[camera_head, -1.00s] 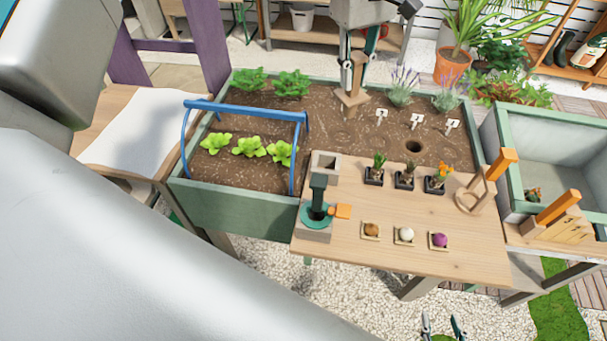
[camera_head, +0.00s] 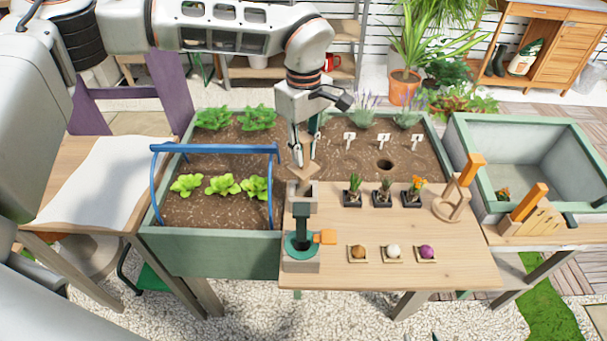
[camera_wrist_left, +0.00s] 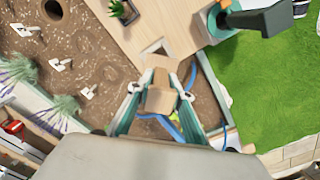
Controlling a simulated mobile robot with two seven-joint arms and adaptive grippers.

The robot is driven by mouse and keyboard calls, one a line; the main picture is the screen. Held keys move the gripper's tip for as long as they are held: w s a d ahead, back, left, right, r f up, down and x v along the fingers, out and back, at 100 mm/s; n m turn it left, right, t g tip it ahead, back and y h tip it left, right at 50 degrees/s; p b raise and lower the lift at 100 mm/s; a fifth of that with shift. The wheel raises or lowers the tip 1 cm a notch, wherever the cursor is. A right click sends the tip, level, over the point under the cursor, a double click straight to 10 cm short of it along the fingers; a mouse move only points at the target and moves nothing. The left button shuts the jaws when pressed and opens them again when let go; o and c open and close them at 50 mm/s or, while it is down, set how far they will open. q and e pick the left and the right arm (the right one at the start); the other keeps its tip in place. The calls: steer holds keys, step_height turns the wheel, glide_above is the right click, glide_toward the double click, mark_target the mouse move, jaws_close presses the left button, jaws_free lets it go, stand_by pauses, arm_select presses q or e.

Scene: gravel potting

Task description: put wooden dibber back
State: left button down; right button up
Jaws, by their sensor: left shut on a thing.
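The wooden dibber (camera_head: 301,173) is held by my left gripper (camera_head: 303,153), whose fingers close on its light brown handle. In the left wrist view the dibber (camera_wrist_left: 160,98) sits between the two fingertips (camera_wrist_left: 160,92). The dibber is over the grey block (camera_head: 302,203) at the left back of the wooden table. Its lower end meets the block's top in the picture; I cannot tell whether the tip is inside. My right gripper (camera_head: 436,338) shows only as slivers at the bottom edge, so its opening cannot be read.
A dark green tool (camera_head: 302,240) with an orange part stands in front of the block. A blue hoop (camera_head: 215,148) rises left over lettuces in the soil bed (camera_head: 345,155). Potted plants (camera_head: 383,192) and small trays (camera_head: 392,254) occupy the table; its right front is clear.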

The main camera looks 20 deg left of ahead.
mark_target(303, 137)
arm_select(q)
steer(key=shift+f, duration=3.7)
steer(key=shift+f, duration=0.1)
steer(key=c, duration=1.8)
jaws_free()
step_height(303, 137, up, 12)
steer(key=shift+r, duration=0.1)
steer(key=shift+s, duration=0.1)
